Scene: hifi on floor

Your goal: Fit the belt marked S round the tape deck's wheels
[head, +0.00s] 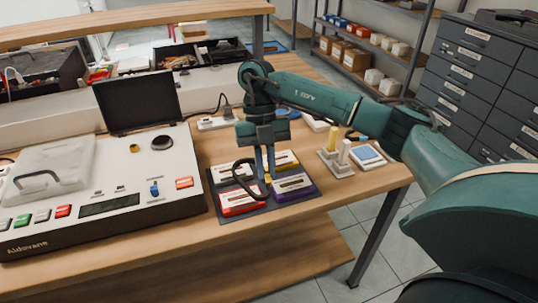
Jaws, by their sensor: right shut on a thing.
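The tape deck (150,188) is a pale grey unit marked "Aldovane" on the left of the bench, with its black panel (138,100) raised. A small yellow wheel (135,148) and a larger dark wheel (162,142) show on its top, with no belt seen round them. My right gripper (268,174) points down over the coloured cassettes and is shut on a black belt (240,178), a loop hanging to the left of the fingers. I cannot read a letter on the belt. My left gripper is not in view.
Red, yellow and purple cassettes (294,187) lie on a dark mat beside the deck. A clear cover with a black handle (50,172) is on the deck's left.

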